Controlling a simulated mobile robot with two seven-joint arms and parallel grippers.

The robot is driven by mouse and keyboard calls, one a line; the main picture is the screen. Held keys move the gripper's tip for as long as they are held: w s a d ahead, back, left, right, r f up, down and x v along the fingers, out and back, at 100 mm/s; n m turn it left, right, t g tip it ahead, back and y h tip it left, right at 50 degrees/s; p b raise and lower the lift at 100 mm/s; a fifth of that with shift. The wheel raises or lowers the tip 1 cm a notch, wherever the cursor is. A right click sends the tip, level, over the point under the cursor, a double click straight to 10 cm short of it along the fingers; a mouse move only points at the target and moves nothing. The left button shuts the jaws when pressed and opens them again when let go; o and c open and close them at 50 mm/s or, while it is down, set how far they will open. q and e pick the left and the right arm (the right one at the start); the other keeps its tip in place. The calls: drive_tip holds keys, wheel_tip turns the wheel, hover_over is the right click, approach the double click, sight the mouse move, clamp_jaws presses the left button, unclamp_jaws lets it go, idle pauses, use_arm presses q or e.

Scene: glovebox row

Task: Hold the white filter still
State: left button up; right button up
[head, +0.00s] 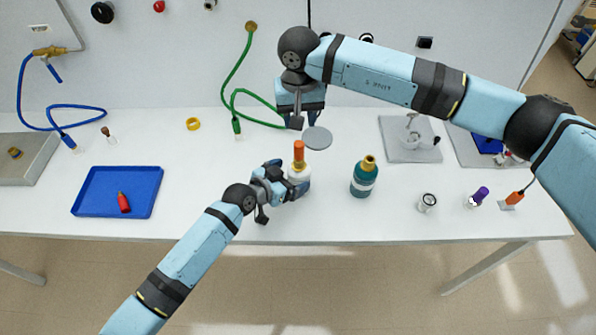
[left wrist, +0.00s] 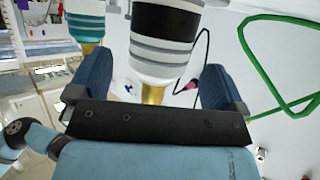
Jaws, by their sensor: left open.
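The white filter (head: 299,176) stands upright on the table, with a brass-coloured neck and an orange piece on top. My left gripper (head: 283,188) is at its lower left. In the left wrist view the filter (left wrist: 165,45) is large, white with grey bands, and appears upside down. The two dark blue jaws of my left gripper (left wrist: 155,88) stand apart on either side of it, with gaps visible. Part of the brass neck is hidden by the gripper's black edge. My right gripper (head: 303,117) hangs above and behind the filter; its jaw opening is unclear.
A teal bottle (head: 364,178) stands right of the filter and a grey disc (head: 317,138) lies behind it. A green hose (head: 233,98) runs behind. A blue tray (head: 83,192) holds a red item at left. The table between tray and left gripper is clear.

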use_arm(q)
drive_tip(key=shift+x, duration=2.05)
drive_tip(key=shift+c, duration=0.3)
drive_tip(key=c, duration=1.1)
